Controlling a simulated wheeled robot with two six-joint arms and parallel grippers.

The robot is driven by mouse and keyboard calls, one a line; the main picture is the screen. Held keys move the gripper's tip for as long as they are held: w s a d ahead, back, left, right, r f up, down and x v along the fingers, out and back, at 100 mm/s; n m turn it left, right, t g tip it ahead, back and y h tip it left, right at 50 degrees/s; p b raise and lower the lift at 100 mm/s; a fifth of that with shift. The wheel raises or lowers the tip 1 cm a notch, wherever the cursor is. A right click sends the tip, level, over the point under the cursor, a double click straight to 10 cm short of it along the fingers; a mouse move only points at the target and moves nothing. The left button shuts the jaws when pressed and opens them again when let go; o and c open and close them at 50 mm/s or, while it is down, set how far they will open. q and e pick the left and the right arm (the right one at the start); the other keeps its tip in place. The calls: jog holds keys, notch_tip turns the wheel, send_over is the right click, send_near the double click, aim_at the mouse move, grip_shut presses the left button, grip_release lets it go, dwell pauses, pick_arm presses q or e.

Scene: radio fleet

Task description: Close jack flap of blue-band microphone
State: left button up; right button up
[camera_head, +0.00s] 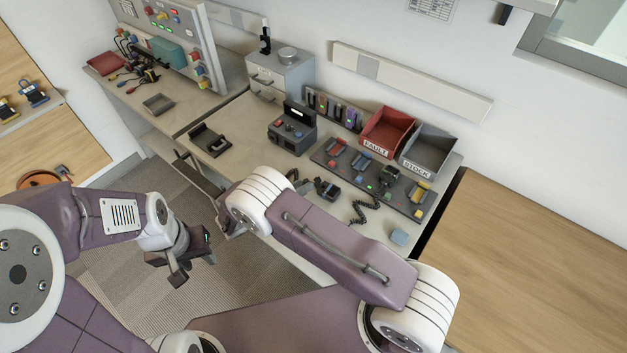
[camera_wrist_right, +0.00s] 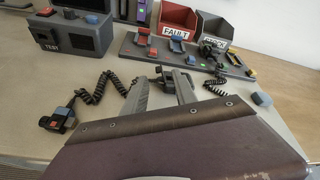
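A dark microphone (camera_wrist_right: 58,120) with a blue patch and a small red part lies at the left of the right wrist view, beside a coiled cord. My left gripper (camera_head: 192,268) is open and empty over the floor.
Red FAULT (camera_head: 388,130) and grey STOCK (camera_head: 430,150) bins stand at the back. A dark rack (camera_head: 345,163) holds coloured parts and a corded microphone (camera_head: 389,175). A blue block (camera_head: 398,237) lies near the front edge.

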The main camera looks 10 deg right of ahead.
aim_at(316, 178)
jog(key=x, duration=0.5)
jog(key=shift+w+p, duration=0.2)
jog(key=shift+p, duration=0.15)
jog(key=shift+w+d+f, duration=0.2)
jog(key=shift+d+f, duration=0.05)
jog(key=shift+d, duration=0.1)
grip_shut()
jog(key=shift+r, duration=0.1)
